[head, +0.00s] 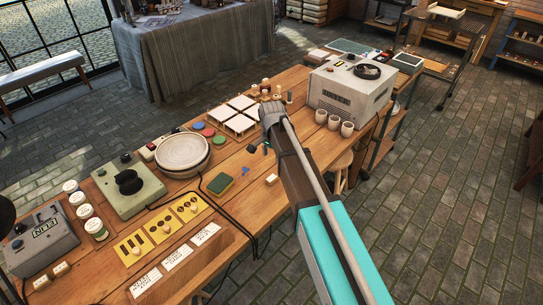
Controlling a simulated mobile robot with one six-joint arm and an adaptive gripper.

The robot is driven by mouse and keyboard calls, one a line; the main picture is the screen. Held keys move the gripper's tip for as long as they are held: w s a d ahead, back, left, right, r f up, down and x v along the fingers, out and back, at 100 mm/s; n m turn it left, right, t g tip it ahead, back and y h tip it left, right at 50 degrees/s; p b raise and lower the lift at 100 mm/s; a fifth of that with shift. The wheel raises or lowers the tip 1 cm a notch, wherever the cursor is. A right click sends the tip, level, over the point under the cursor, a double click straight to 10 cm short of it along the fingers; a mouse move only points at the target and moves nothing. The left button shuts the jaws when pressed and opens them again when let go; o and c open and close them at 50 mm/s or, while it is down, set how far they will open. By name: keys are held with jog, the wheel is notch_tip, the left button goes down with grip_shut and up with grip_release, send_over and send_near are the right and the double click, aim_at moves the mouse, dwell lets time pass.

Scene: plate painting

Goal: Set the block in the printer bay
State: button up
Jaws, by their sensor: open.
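A small pale block (272,180) lies on the wooden table (225,240) near its front edge, beside my arm. I cannot tell for sure that it is the task's block. A small blue piece (246,171) lies to its left. My gripper (259,148) is above the table behind these pieces, mostly hidden by my arm; its dark fingertips are apart, and no held thing shows. No printer bay can be made out with certainty. A grey labelled machine (42,240) stands at the table's left end, and a pale boxy machine (345,92) at its far right.
A green device with a black knob (128,187), stacked round plates (183,152), a green sponge (221,184) and yellow cards (163,225) crowd the left half. White square tiles (240,104) stand behind my gripper. Several cups (334,122) stand before the pale machine. A black cable crosses the front.

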jog(key=shift+d+r, duration=0.1)
jog(key=shift+r, duration=0.05)
dwell(0.8)
jog(key=s+d+n, duration=0.7)
jog(key=s+d, duration=1.2)
jog(key=d, duration=0.4)
jog(key=shift+n, duration=0.3)
